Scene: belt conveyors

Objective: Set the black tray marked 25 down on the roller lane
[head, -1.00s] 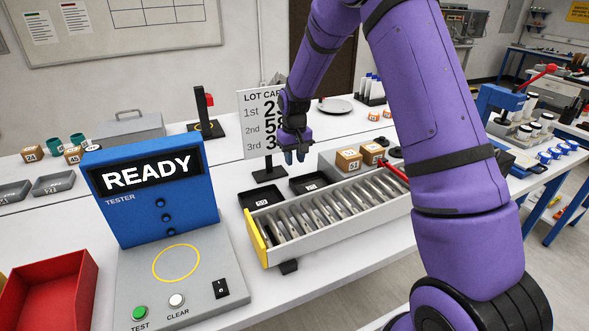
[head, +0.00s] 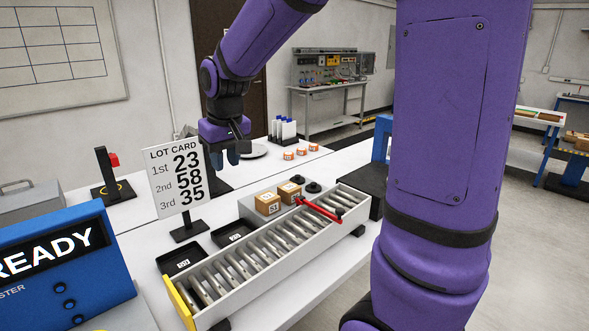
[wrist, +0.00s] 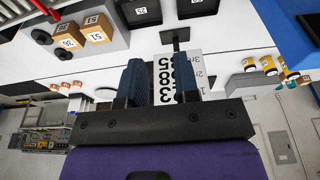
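Two small black trays lie on the white bench beside the roller lane (head: 284,247): one nearer the orange boxes (head: 233,234), one nearer the tester (head: 182,262). Their labels are too small to read surely in the head view. In the wrist view, the tray nearer the boxes (wrist: 139,13) seems to read 25; the other tray (wrist: 197,7) is cut off by the top edge. My gripper (head: 232,157) is open and empty, above the bench behind the trays, right of the lot card. Its fingers (wrist: 160,82) stand apart in the wrist view. The lane has metal rollers and no tray on it.
The lot card stand (head: 178,170) rises behind the trays, close to my gripper. Orange boxes (head: 268,204) sit by the lane's back side. A red bar (head: 320,209) crosses the lane's far part. The blue tester (head: 68,262) is at left.

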